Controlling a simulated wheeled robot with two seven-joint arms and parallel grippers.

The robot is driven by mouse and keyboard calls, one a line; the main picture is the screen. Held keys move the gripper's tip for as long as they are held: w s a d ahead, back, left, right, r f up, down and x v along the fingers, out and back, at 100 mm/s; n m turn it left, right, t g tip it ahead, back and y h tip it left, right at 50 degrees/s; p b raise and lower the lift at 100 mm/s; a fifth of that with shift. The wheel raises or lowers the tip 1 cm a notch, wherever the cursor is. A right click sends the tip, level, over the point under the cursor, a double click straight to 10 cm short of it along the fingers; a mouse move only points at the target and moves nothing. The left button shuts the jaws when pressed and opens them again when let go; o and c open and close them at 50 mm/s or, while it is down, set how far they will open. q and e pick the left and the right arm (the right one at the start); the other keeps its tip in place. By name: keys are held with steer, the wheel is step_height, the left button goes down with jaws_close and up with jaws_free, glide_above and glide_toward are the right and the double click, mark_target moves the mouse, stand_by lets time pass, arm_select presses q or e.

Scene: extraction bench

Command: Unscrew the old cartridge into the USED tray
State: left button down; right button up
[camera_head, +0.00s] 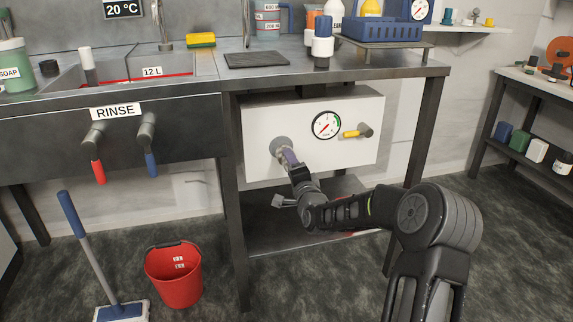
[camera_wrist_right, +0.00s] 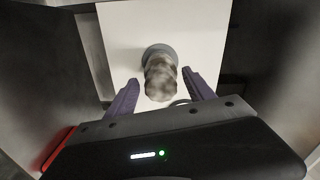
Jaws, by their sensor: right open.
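The old cartridge (camera_wrist_right: 160,84), a mottled grey-brown cylinder, sticks out of a round grey collar (camera_wrist_right: 158,52) on the white panel (camera_wrist_right: 120,28) in the right wrist view. My right gripper (camera_head: 289,156) is at this panel in the head view and hides most of the cartridge there. Its two purple fingers are open, one on each side of the cartridge, with a visible gap on both sides. The cartridge is in its collar. I see no tray with a readable USED label. My left gripper is in neither view.
The panel hangs under the bench and carries a pressure gauge (camera_head: 327,125) and a yellow-handled valve (camera_head: 357,133). A table leg (camera_head: 235,200) stands left of it, with a lower shelf (camera_head: 280,232) below. A red bucket (camera_head: 174,276) and a mop (camera_head: 80,230) stand at left.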

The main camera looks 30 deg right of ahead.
steer(key=m+b, duration=0.1)
steer(key=m, duration=0.2)
steer(key=shift+f+m, duration=0.1)
steer(key=shift+m, duration=1)
steer(key=shift+c, duration=0.5)
jaws_close()
